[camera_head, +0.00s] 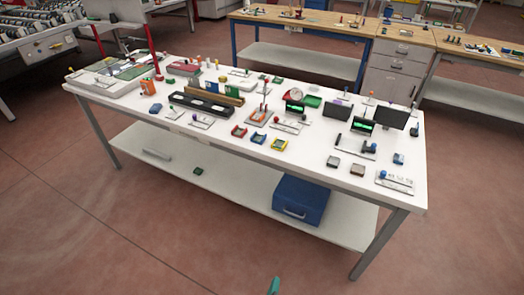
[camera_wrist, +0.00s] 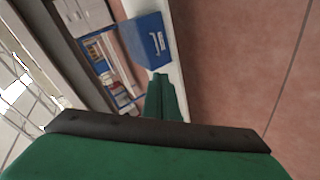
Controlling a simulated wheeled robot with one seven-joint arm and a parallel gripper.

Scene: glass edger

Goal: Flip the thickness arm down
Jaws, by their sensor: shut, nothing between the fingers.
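A long white worktable (camera_head: 310,170) carries many small devices, some with coloured knobs or levers. I cannot tell which one has the thickness arm; the parts are too small in the head view. A white plate with a blue-knobbed lever (camera_head: 383,175) sits at the right front corner. A red device with an upright post (camera_head: 262,112) stands mid-table. My gripper shows as a green tip (camera_head: 273,285) at the bottom edge of the head view, in front of the table and apart from it. In the wrist view its green fingers (camera_wrist: 163,82) are together and empty.
A blue box (camera_head: 300,200) stands on the table's lower shelf; it also shows in the wrist view (camera_wrist: 145,42). Dark screens (camera_head: 392,116) stand at the table's right end. Wooden-topped benches (camera_head: 330,27) are behind. The red floor in front is clear.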

